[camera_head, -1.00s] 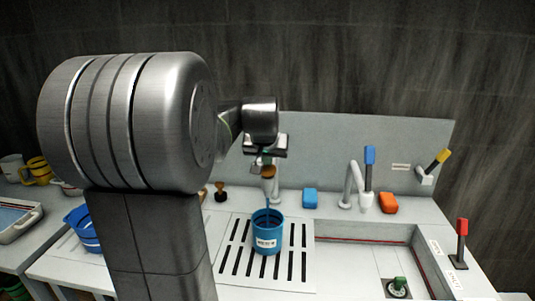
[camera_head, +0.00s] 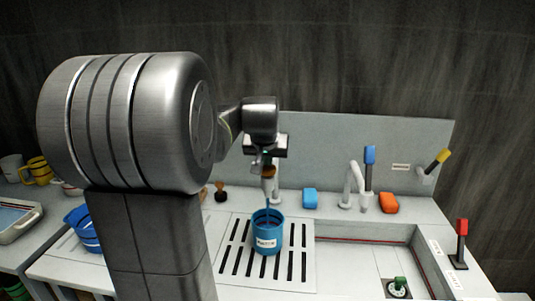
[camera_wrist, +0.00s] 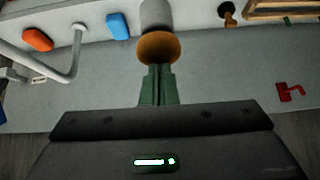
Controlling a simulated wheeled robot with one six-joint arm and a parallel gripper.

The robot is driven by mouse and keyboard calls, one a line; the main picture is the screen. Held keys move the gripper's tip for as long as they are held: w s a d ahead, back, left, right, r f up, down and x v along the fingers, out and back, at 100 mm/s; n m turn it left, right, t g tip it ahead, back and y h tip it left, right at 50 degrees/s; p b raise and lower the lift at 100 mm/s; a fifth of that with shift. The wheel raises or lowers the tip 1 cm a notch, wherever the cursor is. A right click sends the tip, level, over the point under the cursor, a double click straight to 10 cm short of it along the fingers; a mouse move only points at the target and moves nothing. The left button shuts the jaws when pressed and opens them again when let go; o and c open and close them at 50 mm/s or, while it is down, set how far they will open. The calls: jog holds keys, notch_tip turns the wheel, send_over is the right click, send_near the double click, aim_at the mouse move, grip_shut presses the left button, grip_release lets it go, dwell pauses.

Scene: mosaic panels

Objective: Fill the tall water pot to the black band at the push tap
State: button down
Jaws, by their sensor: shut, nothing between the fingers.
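The blue water pot (camera_head: 267,241) stands upright on the slotted drain board (camera_head: 305,262) below the push tap, a pale label on its front. A thin blue stream (camera_head: 267,204) runs from the tap into it. The water level and the black band cannot be made out. The push tap's orange-brown knob (camera_head: 268,171) is just below my gripper (camera_head: 266,160). In the wrist view, my gripper's green fingers (camera_wrist: 157,72) are shut, with their tips at the knob (camera_wrist: 158,47), seemingly touching it.
A blue block (camera_head: 310,198) and an orange block (camera_head: 389,203) flank a white spout with a blue lever (camera_head: 369,160). A sink (camera_head: 360,258) lies to the right, near a red lever (camera_head: 462,240).

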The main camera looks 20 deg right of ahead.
aim_at(268, 167)
jog(key=shift+s+f, duration=0.15)
jog(key=shift+f, duration=0.3)
jog(key=r+p, duration=0.2)
jog(key=r, duration=0.1)
jog(key=r+p, duration=0.1)
jog(key=r, duration=0.1)
jog(key=shift+w+d+r+p, duration=0.15)
jog(key=shift+w+p, duration=0.2)
jog(key=b+v, duration=0.2)
jog(key=v, duration=0.7)
jog(key=shift+s+r, duration=0.2)
jog(key=shift+s, duration=0.05)
jog(key=shift+f+b, duration=0.1)
jog(key=shift+b, duration=0.3)
jog(key=shift+s+a+r+n+h+b, duration=0.15)
jog(key=shift+a+h+b, duration=0.55)
jog(key=shift+b, duration=1.25)
jog(key=shift+s+a+r+n+h+b, duration=0.1)
jog(key=shift+a+r+n+h+b, duration=0.15)
jog(key=shift+a+b, duration=1.25)
jog(key=shift+d+b, duration=0.4)
jog(key=shift+d, duration=0.05)
jog(key=shift+f, duration=0.1)
